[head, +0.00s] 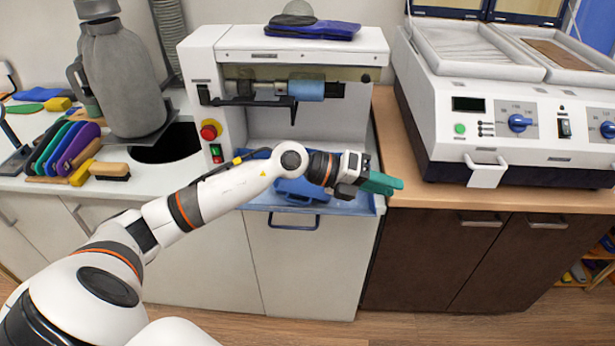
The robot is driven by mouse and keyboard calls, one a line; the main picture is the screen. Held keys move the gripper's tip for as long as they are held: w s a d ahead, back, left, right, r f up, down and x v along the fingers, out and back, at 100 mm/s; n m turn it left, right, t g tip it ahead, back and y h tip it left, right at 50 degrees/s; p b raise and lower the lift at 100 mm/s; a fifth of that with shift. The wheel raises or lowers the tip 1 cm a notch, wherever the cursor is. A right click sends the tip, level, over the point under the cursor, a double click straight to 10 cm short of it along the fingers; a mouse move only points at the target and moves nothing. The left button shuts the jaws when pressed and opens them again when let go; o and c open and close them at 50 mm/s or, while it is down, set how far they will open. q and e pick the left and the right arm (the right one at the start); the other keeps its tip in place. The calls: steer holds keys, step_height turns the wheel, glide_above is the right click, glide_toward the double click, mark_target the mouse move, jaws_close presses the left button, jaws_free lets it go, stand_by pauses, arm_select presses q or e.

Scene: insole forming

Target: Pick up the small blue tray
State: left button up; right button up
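A small blue tray (300,191) sits under the grinding machine, in a wider blue pan with a raised rim (340,208). My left forearm crosses in front and hides part of both. My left gripper (380,183) is at the right end of the pan, to the right of the small tray and apart from it in the picture. Teal-green parts show at its tip; I cannot tell whether these are its fingers or something held, or whether the gripper is open. My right gripper is out of view.
The white grinding machine (290,42) stands behind the pan, with a red stop button (209,131). A white heating press (500,120) stands on the wooden counter at right. Coloured insoles (72,145) and brushes (105,169) lie at left.

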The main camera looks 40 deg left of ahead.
arm_select(q)
steer(key=a+r+n+g+y, duration=0.15)
steer(key=a+g+y, duration=0.25)
steer(key=a+y, duration=1.65)
steer(key=a+f+h+p, duration=0.1)
steer(key=a+f+h, duration=0.1)
steer(key=a, duration=0.1)
steer(key=w+a+f+h+p, duration=0.1)
steer(key=a+f+h, duration=0.1)
steer(key=f, duration=0.1)
steer(key=w+a+f+h+p, duration=0.1)
steer(key=a+f+h, duration=0.1)
steer(key=a+h, duration=0.1)
steer(key=shift+a+f, duration=0.3)
steer(key=p+x, duration=0.1)
steer(key=x, duration=0.2)
steer(key=shift+f, duration=0.35)
steer(key=shift+w+f, duration=0.1)
steer(key=shift+f, duration=0.2)
jaws_close()
